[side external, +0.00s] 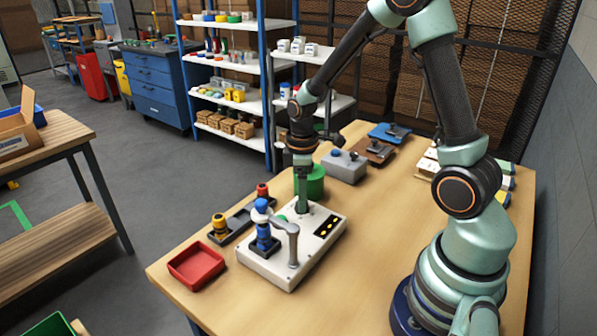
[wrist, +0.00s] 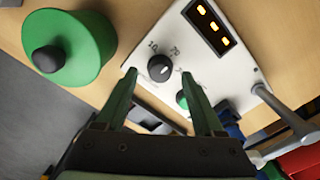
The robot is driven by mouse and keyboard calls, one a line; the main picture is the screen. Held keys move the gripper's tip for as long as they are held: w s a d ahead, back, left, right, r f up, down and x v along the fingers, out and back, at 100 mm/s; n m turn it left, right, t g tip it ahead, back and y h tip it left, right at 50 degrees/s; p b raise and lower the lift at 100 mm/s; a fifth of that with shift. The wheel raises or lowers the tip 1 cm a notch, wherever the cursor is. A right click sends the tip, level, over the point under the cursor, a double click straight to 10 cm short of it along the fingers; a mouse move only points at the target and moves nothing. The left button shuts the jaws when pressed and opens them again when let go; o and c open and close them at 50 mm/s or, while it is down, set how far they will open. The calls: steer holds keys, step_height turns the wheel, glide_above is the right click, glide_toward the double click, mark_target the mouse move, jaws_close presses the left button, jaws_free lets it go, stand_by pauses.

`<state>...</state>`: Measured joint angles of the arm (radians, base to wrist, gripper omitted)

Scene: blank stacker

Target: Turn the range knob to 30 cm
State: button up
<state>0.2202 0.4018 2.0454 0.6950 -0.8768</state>
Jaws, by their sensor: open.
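The range knob (wrist: 160,68) is a round black knob with a pale mark, on the white panel of a machine (side external: 265,262). Printed 10 and 20 show beside it in the wrist view; a further mark is too small to read. I cannot tell for sure which number the pale mark points at. My gripper (wrist: 159,75) is open, pointing down at the panel, with a finger on either side of the knob in the picture. Contact cannot be told. In the side view my gripper (side external: 302,208) hides the knob.
A display (wrist: 208,25) with orange lights, a green button (wrist: 183,101) and a grey lever (side external: 290,240) share the panel. A blue part (side external: 263,235) stands at its front left. A green round thing (side external: 314,182) stands behind. A red tray (side external: 196,263) lies left.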

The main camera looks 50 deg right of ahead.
steer(key=shift+f, duration=0.75)
jaws_close()
steer(key=shift+m, duration=0.4)
steer(key=m, duration=0.5)
steer(key=shift+m, duration=0.3)
steer(key=m, duration=0.5)
steer(key=shift+m, duration=0.3)
